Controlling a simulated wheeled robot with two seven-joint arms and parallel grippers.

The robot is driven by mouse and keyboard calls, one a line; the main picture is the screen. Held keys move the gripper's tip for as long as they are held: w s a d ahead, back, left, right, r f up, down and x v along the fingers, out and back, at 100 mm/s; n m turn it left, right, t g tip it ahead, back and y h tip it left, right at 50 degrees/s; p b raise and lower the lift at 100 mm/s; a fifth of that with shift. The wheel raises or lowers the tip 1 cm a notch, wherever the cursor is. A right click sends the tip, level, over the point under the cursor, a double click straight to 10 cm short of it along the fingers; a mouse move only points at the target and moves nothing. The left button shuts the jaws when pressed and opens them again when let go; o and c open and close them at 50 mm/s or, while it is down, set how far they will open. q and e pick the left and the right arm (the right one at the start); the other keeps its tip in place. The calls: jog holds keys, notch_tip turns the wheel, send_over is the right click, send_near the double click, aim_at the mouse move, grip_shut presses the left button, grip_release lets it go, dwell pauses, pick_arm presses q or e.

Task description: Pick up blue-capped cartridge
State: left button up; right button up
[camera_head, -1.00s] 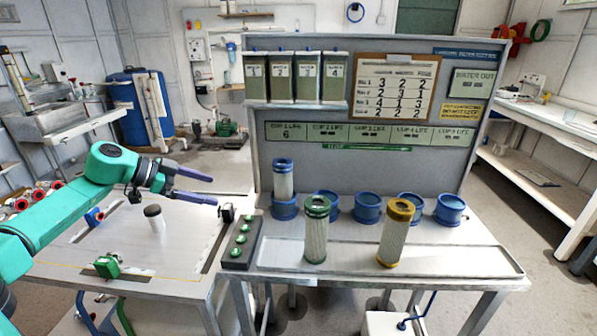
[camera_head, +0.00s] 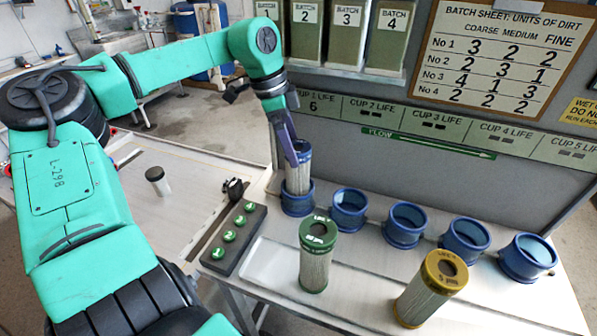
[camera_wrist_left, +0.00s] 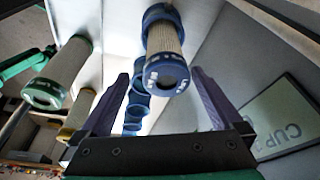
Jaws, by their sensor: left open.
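The blue-capped cartridge (camera_head: 298,178) stands upright in the leftmost blue cup (camera_head: 298,203) on the bench. It has a pale pleated body and a blue cap, and it also shows in the left wrist view (camera_wrist_left: 166,42). My left gripper (camera_head: 288,150) has come down over it from above, with its dark purple fingers beside the cap. In the left wrist view my left gripper (camera_wrist_left: 160,76) is open, and the cap shows between its two fingertips with gaps on both sides. My right gripper is not in view.
A green-capped cartridge (camera_head: 316,255) and a yellow-capped cartridge (camera_head: 430,290) stand on the tray in front. Several empty blue cups (camera_head: 405,224) run to the right. The panel (camera_head: 430,165) rises close behind. A dark block with green buttons (camera_head: 232,240) lies at left.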

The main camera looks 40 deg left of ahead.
aim_at(301, 164)
pick_arm(q)
jog(key=x, duration=0.2)
jog(key=p+x, duration=0.1)
jog(key=x, duration=0.4)
jog(key=shift+w+a+p, duration=0.15)
jog(key=shift+w+p, duration=0.2)
jog(key=shift+c, duration=0.6)
jog(key=c, duration=1.3)
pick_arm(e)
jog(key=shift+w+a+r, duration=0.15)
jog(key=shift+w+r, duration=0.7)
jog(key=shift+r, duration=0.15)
